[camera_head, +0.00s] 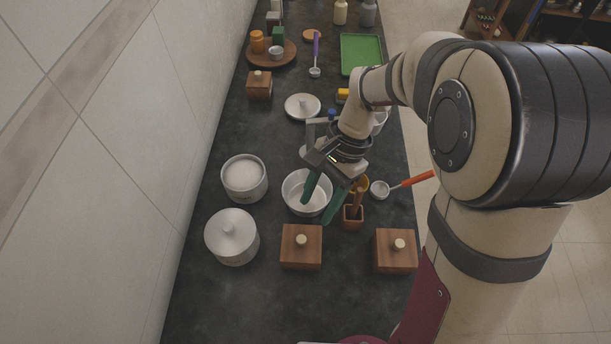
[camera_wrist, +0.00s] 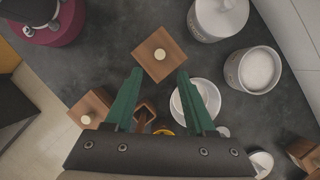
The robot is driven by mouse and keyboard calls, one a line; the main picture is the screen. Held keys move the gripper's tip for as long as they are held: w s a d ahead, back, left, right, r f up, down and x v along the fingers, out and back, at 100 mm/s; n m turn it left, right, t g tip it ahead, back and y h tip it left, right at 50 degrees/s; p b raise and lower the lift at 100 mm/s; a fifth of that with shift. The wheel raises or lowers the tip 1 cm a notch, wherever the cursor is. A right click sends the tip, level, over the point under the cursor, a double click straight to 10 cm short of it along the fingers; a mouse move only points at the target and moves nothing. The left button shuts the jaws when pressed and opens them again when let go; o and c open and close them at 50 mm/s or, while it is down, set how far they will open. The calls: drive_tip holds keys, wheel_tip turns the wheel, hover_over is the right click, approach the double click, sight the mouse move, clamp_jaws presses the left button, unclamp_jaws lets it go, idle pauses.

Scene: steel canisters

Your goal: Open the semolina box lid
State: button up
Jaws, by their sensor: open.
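A square wooden box (camera_head: 301,246) with a pale round knob on its closed lid stands at the front middle of the counter. In the wrist view this box (camera_wrist: 150,68) lies ahead of the fingertips, its knob roughly between their lines. A similar closed wooden box (camera_head: 395,250) stands to its right, and a third (camera_head: 259,85) is far back. I see no readable label saying which is semolina. My gripper (camera_head: 316,212), with green fingers, is open and empty above the counter, apart from the front middle box. It also shows in the wrist view (camera_wrist: 160,73).
A lidded canister (camera_head: 231,237) and an open canister with white contents (camera_head: 244,178) stand left. An open, empty-looking canister (camera_head: 296,202) lies below my fingers. A small wooden holder (camera_head: 352,223) stands close right. An orange-handled scoop (camera_head: 408,182) lies near the right edge.

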sight(302, 238)
drive_tip(key=x, duration=0.9)
drive_tip(key=shift+s+a+f, duration=0.1)
drive_tip(key=shift+s+f, duration=0.05)
drive_tip(key=shift+f, duration=0.25)
clamp_jaws()
idle(0.7)
